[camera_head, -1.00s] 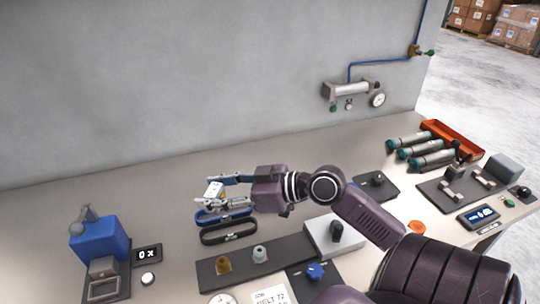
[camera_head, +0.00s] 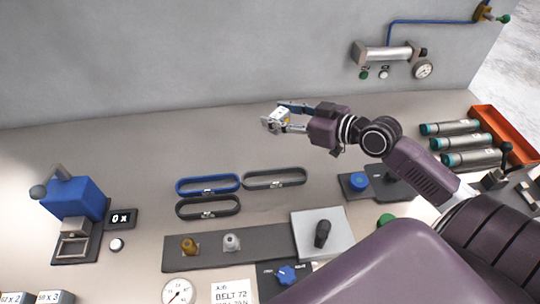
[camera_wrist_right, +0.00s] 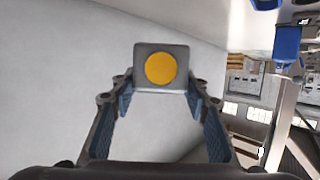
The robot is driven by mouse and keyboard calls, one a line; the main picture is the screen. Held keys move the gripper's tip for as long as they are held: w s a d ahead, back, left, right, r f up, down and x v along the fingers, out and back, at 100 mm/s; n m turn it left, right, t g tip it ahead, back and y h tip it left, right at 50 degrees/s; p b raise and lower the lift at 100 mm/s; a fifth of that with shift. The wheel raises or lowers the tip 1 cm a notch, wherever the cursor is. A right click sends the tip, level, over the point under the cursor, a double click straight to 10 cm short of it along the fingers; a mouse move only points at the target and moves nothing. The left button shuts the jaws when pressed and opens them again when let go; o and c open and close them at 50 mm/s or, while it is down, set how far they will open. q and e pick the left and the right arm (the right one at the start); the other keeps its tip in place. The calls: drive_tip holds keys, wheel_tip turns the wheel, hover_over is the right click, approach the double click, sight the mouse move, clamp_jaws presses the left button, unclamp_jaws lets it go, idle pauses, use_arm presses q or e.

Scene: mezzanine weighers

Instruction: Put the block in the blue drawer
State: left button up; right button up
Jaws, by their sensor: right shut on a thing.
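My right gripper (camera_head: 280,118) is shut on a small pale grey block (camera_head: 274,122) and holds it up, with the back of the table behind it in the head view. In the right wrist view the block (camera_wrist_right: 140,52) sits between the two fingertips and shows a face with a round yellow spot. No blue drawer can be made out in either view. My left gripper is not in view.
A blue machine (camera_head: 78,197) stands at the left of the table (camera_head: 130,160). Blue (camera_head: 208,178), black (camera_head: 208,214) and grey (camera_head: 275,184) belt loops lie mid-table. A dark strip (camera_head: 210,260) bears small knobs. Several cylinders (camera_head: 462,141) and an orange tray (camera_head: 505,135) are right.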

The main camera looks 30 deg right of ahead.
drive_tip(key=f, duration=0.4)
drive_tip(key=f+b, duration=0.1)
drive_tip(key=f, duration=0.4)
drive_tip(key=shift+d+f, duration=0.2)
drive_tip(key=shift+f, duration=0.3)
wheel_tip(320, 180, down, 4)
drive_tip(key=shift+f+b, duration=0.1)
drive_tip(key=shift+b, duration=0.6)
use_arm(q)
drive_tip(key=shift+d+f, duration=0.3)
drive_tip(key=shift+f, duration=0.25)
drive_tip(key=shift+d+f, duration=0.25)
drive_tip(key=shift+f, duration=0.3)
use_arm(e)
drive_tip(key=shift+w, duration=0.1)
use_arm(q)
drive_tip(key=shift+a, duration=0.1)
use_arm(e)
drive_tip(key=shift+f, duration=0.2)
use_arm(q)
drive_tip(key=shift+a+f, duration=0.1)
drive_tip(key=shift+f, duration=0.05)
use_arm(e)
drive_tip(key=o, duration=1.4)
drive_tip(key=shift+o, duration=0.2)
